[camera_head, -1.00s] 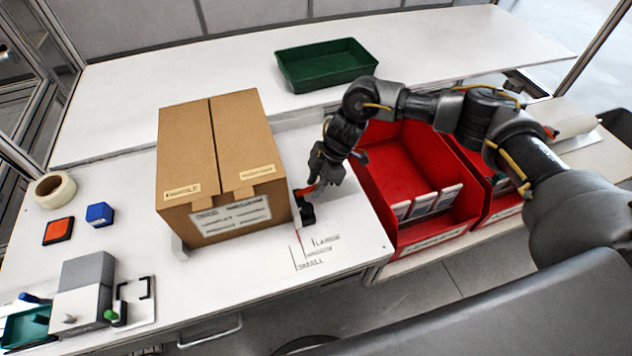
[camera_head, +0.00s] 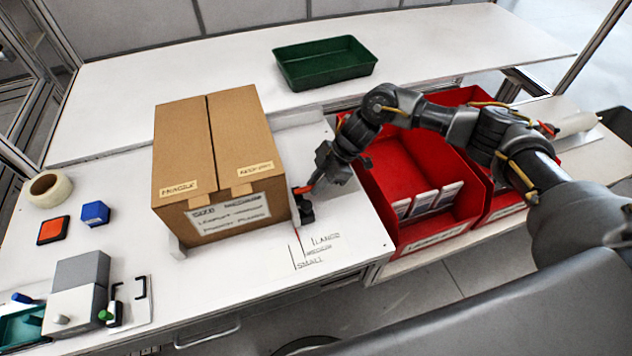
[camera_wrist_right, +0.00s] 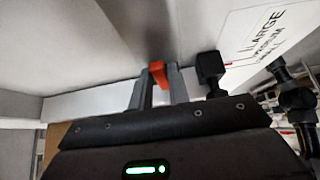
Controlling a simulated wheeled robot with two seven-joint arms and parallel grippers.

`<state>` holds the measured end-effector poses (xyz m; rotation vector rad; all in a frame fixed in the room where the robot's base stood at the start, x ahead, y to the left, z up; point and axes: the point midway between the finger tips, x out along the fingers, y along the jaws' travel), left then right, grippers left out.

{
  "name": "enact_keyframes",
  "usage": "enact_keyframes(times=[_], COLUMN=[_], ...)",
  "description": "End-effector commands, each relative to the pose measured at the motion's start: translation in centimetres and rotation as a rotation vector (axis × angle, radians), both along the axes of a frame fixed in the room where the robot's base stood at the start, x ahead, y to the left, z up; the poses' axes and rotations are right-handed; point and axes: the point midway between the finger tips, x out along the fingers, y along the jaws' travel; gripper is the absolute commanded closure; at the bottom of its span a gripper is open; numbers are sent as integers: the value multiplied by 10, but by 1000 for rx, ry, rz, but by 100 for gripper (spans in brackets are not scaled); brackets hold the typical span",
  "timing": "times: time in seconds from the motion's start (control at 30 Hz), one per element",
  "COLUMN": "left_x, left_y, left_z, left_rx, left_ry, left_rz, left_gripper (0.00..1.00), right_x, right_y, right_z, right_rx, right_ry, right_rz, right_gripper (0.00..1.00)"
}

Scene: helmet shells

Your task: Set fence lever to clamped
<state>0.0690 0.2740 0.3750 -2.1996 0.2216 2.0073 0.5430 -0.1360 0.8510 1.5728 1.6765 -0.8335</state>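The fence lever (camera_head: 303,190) has an orange-red handle above a black base, close to the right side of the cardboard box. My right gripper (camera_head: 314,184) reaches it from the right, pointing down and left. In the right wrist view the orange handle (camera_wrist_right: 158,72) sits between the two grey fingertips (camera_wrist_right: 159,78), which look closed against its sides. A black knob-shaped part (camera_wrist_right: 211,72) stands beside the right finger. The fingers partly hide the lever, and I cannot tell its clamped state. My left gripper is not in view.
The cardboard box (camera_head: 213,150) stands close left of the lever. A printed size scale (camera_head: 315,248) lies in front. Red bins (camera_head: 436,238) stand to the right, below my right arm. A green tray (camera_head: 325,68) sits behind. An orange-black pad (camera_head: 53,230) and blue block (camera_head: 95,213) lie left.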

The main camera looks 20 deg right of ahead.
Motion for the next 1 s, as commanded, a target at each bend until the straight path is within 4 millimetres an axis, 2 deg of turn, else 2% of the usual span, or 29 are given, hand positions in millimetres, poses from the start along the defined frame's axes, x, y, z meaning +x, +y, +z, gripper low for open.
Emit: enact_keyframes(times=[0.03,0.13,0.47,0.57,1.0], left_x=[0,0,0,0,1], left_y=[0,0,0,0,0], left_z=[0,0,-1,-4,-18], left_rx=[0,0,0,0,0], left_ry=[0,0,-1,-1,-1], left_rz=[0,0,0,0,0], left_gripper=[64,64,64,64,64], right_x=[0,0,1,1,4], right_y=[0,0,-2,-8,-53], right_z=[0,0,3,12,77], right_rx=[-1,-1,0,-1,-1], right_ry=[0,0,-1,-3,-2], right_rz=[0,0,0,1,0], right_gripper=[75,64,64,64,64])
